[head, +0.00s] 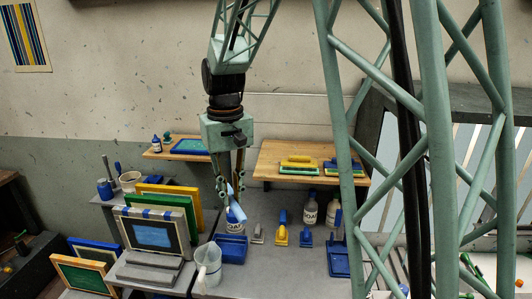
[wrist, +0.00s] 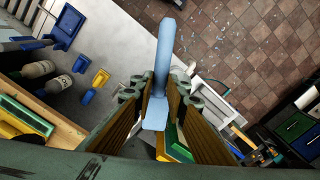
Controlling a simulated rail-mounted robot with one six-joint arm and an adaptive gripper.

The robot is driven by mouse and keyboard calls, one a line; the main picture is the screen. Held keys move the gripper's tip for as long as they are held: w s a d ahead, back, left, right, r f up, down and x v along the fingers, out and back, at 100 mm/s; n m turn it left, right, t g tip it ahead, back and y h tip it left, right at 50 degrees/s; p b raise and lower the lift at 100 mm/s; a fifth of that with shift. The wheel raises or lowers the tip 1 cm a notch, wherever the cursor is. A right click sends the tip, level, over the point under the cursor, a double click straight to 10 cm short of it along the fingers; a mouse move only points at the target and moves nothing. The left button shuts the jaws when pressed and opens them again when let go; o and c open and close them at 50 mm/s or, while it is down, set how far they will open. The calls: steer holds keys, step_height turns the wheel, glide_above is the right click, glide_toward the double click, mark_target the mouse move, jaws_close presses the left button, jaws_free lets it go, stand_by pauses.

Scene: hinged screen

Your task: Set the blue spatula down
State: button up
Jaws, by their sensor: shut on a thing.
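The light blue spatula (wrist: 164,55) is between the fingers of my gripper (wrist: 160,100) in the wrist view. Its rounded end points away from the wrist and its broader part lies between the fingers. In the head view the spatula (head: 236,211) shows at the fingertips of my gripper (head: 231,192), tilted, above the grey table (head: 270,262). My gripper is shut on it. A dark blue tray (head: 231,250) lies just below; I cannot tell whether the spatula touches anything.
A clear jug (head: 208,264) and a hinged screen frame (head: 154,236) stand at the left. Yellow (head: 281,235) and blue (head: 306,238) scoop-like tools and white bottles (head: 310,208) are to the right. A wooden shelf (head: 270,160) is behind. The front middle table is clear.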

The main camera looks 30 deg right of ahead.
steer(key=w+d+f+m, duration=0.1)
steer(key=w+d+m, duration=0.1)
steer(key=w+d, duration=0.6)
steer(key=w+d+f+m, duration=0.2)
steer(key=w+d+m, duration=0.1)
steer(key=w+d, duration=0.6)
steer(key=w+d+f+m+p, duration=0.1)
steer(key=w+d+f+m, duration=0.1)
steer(key=w+d, duration=0.6)
steer(key=shift+w+d+f+m, duration=0.1)
steer(key=shift+w+m, duration=0.15)
steer(key=shift+w, duration=0.9)
steer(key=shift+w+d+m, duration=0.1)
steer(key=shift+w+m, duration=0.15)
steer(key=shift+w, duration=0.9)
steer(key=shift+w+d+f, duration=0.15)
steer(key=shift+w+d, duration=0.1)
steer(key=shift+d, duration=0.2)
steer(key=shift+p, duration=0.6)
steer(key=shift+f+b, duration=0.45)
steer(key=shift+f, duration=0.55)
steer(key=o, duration=1)
steer(key=shift+o, duration=0.4)
